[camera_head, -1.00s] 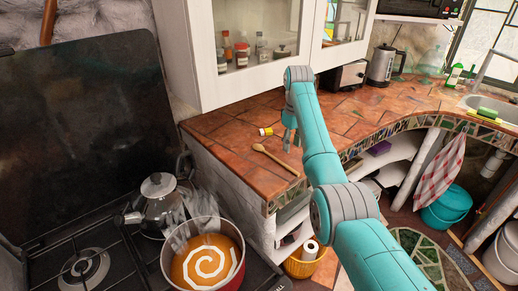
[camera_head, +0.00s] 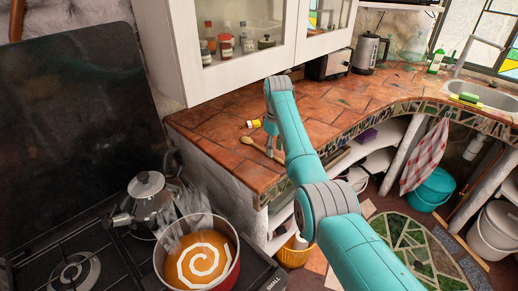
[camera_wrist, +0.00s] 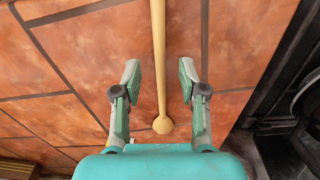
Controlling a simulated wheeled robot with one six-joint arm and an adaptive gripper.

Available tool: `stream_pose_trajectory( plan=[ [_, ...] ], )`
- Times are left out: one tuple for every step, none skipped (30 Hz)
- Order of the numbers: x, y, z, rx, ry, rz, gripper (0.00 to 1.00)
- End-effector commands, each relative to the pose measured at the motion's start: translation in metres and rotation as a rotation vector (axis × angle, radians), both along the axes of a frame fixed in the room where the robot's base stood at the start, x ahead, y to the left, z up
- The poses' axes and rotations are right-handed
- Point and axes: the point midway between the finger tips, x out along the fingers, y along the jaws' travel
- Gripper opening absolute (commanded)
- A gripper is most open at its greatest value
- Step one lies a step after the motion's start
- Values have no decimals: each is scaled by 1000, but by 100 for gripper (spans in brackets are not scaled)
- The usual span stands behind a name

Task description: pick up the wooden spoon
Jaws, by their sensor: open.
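The wooden spoon (camera_head: 246,140) lies on the tiled counter (camera_head: 215,128), its handle running toward the front edge. My gripper (camera_head: 270,141) is over the spoon and hides part of the handle in the head view. In the wrist view my gripper (camera_wrist: 160,88) is open, with one finger on each side of the spoon (camera_wrist: 160,60). The spoon runs lengthwise from the top edge down to a rounded end near the gripper's base. There is a gap between the spoon and each finger. Whether the fingertips touch the counter I cannot tell.
A small yellow-and-white jar (camera_head: 253,124) lies just behind the spoon. The wall cabinet (camera_head: 225,85) hangs above the counter. A red pot (camera_head: 232,270) with orange contents and a kettle (camera_head: 148,205) stand on the stove, lower left. The counter right of my gripper is mostly clear.

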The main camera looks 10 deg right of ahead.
Motion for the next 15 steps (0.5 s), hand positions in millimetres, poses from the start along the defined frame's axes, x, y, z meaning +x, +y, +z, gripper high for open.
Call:
stream_pose_trajectory(
  plan=[
    [-1, 0, -8, 0, 1, 0, 42],
    [-1, 0, -12, 0, 3, 0, 42],
    [-1, 0, -17, 0, 3, 0, 42],
    [-1, 0, -20, 0, 2, 0, 42],
    [-1, 0, -22, 0, 1, 0, 42],
    [-1, 0, -24, 0, 0, 0, 42],
    [-1, 0, -25, 0, 0, 0, 42],
    [-1, 0, -25, 0, 0, 0, 42],
    [-1, 0, -24, 0, 0, 0, 42],
    [-1, 0, -24, 0, 0, 0, 42],
    [-1, 0, -24, 0, 0, 0, 42],
    [-1, 0, -24, 0, 0, 0, 42],
    [-1, 0, -24, 0, 0, 0, 35],
    [-1, 0, -24, 0, 0, 0, 27],
    [-1, 0, -24, 0, 0, 0, 17]
  ],
)
